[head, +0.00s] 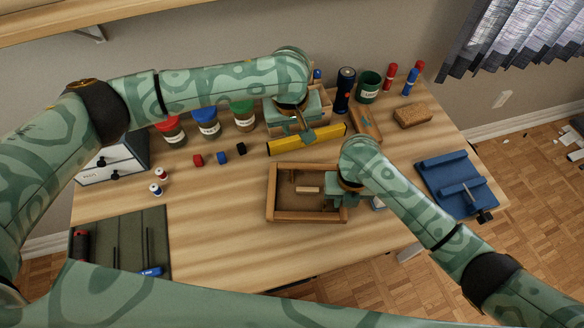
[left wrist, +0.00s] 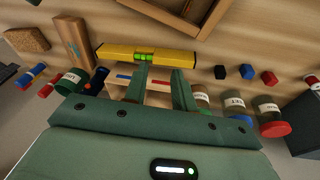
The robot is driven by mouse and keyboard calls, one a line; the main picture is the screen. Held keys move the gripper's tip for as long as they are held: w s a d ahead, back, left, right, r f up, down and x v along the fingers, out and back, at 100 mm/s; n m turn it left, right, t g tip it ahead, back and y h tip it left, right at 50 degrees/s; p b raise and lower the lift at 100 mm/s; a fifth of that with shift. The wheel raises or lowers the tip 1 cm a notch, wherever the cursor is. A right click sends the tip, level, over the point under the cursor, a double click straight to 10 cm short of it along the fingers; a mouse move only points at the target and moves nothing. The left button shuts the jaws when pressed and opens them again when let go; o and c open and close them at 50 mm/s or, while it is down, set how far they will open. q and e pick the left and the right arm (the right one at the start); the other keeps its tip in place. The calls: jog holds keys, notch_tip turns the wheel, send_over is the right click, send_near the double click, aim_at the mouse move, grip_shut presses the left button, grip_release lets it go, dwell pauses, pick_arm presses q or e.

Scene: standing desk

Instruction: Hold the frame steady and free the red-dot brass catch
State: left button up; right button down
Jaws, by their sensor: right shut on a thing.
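The wooden frame (head: 305,217) lies on the desk in the head view, with a small pale wooden piece (head: 308,190) inside it. My right gripper (head: 335,200) is at the frame's right side and is shut on it; the hand hides much of that side. My left gripper (head: 307,135) is at the back of the desk, behind the yellow level, away from the frame. In the left wrist view the left fingers (left wrist: 159,77) stand apart with nothing between them. The frame's edge (left wrist: 185,18) shows at the top of that view. I cannot make out a red-dot brass catch.
A yellow level (head: 308,140) lies between my left gripper and the frame. A wooden box (left wrist: 125,82) is under the left hand. Jars (head: 208,124), a black flask (head: 344,90) and a green cup (head: 368,88) stand nearby.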

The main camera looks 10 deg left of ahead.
aim_at(292, 170)
pick_arm(q)
jog(key=s+m+g, duration=0.2)
jog(key=s+g, duration=0.1)
jog(key=s, duration=0.2)
jog(key=shift+y, duration=0.3)
jog(key=f, duration=1.1)
jog(key=shift+w+f, duration=0.2)
jog(key=shift+f, duration=0.2)
grip_shut()
